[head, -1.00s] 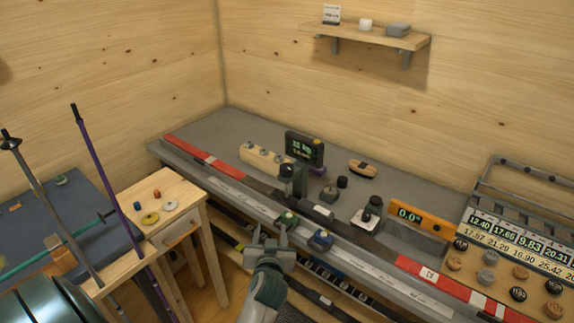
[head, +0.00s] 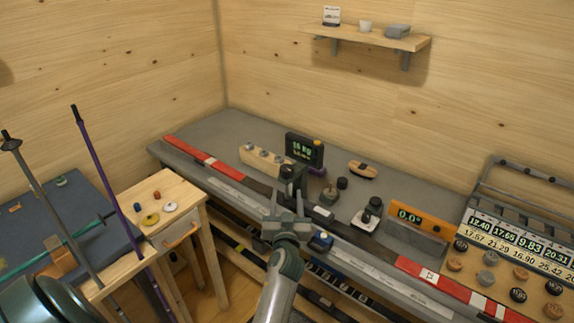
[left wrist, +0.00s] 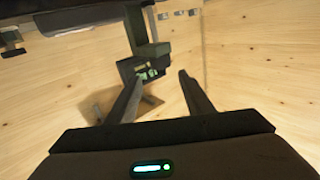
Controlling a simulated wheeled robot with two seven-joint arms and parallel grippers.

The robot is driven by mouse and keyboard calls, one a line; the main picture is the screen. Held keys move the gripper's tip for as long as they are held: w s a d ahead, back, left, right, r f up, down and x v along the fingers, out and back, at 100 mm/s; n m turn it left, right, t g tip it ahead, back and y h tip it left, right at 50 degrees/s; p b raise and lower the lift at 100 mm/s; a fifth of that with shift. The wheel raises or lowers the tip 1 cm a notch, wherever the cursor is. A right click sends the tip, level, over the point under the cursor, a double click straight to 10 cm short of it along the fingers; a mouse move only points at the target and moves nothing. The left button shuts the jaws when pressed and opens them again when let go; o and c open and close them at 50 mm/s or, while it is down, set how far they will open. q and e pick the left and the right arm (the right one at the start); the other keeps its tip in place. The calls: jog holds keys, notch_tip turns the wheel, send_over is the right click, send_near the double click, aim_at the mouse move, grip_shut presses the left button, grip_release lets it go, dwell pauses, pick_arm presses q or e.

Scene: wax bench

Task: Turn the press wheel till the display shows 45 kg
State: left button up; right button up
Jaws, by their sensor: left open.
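The small dark display (head: 303,149) stands at the back of the bench, with green digits that look like 16 kg, though small and blurred. A dark upright press part with a black top (head: 288,172) stands just in front of it. I cannot clearly make out the press wheel. My left gripper (head: 287,212) is open and empty at the bench's front edge, just in front of this part. In the left wrist view, the open fingers (left wrist: 160,95) have the dark device with the lit display (left wrist: 150,72) beyond and between them. My right gripper is not in view.
A wooden block with metal knobs (head: 262,160), a black-topped stand (head: 369,213) and an orange level (head: 420,220) are on the bench (head: 232,122).

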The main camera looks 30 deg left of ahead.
pick_arm(q)
jog(key=p, duration=0.2)
send_near(287, 167)
jog(key=w+a, duration=0.1)
jog(key=w+a+f, duration=0.1)
jog(key=w, duration=0.1)
jog(key=shift+w+a, duration=0.15)
jog(key=shift+w, duration=0.1)
jog(key=x, duration=0.7)
jog(key=shift+w+a+f+b, duration=0.2)
jog(key=shift+w+b, duration=0.1)
jog(key=shift+b, duration=0.1)
jog(key=shift+x, duration=0.8)
jog(key=shift+r, duration=0.1)
jog(key=c, duration=0.8)
